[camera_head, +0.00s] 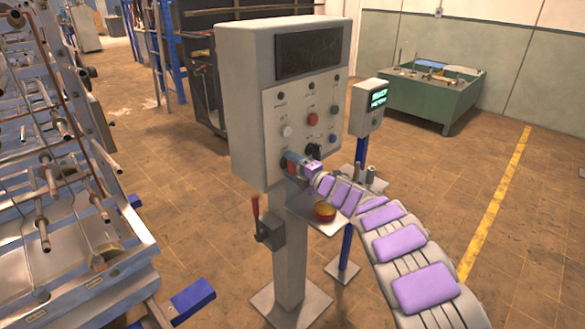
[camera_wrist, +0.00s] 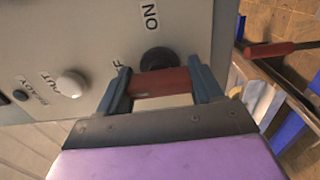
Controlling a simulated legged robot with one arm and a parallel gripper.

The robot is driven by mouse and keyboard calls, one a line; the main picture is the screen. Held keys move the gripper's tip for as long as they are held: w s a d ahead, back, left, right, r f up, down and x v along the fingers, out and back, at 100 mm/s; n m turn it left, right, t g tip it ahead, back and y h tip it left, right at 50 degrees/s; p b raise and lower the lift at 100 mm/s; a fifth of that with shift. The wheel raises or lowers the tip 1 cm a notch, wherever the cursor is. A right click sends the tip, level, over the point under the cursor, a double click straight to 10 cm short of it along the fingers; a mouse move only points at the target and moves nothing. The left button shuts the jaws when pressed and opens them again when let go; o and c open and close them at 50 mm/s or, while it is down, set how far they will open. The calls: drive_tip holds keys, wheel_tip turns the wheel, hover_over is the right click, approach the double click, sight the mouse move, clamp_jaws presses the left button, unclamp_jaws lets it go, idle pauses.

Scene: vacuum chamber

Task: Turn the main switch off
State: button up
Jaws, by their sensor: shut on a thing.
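The main switch (camera_wrist: 158,84) has a red handle on a round black base, low on the grey control cabinet (camera_head: 257,92). An "ON" label (camera_wrist: 150,17) is beside it in the wrist view, and another label is mostly hidden by a finger. My gripper (camera_wrist: 160,86) has its two blue-grey fingers shut on the sides of the red handle. In the head view my gripper (camera_head: 291,162) is at the lower part of the panel and hides most of the switch.
Buttons, including a red one (camera_head: 313,119), and a black knob (camera_head: 313,150) are close by on the panel. A red side lever (camera_head: 256,207) sticks up from a box on the post. A small shelf with an orange-yellow item (camera_head: 325,211) is under my arm.

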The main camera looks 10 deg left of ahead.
drive_tip(key=shift+s+a+f, duration=0.2)
drive_tip(key=shift+a+f, duration=0.05)
drive_tip(key=shift+f, duration=0.05)
drive_tip(key=o, duration=0.8)
drive_tip(key=shift+o, duration=1.2)
drive_tip(key=shift+s+r, duration=0.15)
drive_tip(key=shift+r, duration=0.1)
drive_tip(key=shift+f, duration=0.15)
drive_tip(key=p+v, duration=0.3)
drive_tip(key=v, duration=1.4)
drive_tip(key=shift+d, duration=0.2)
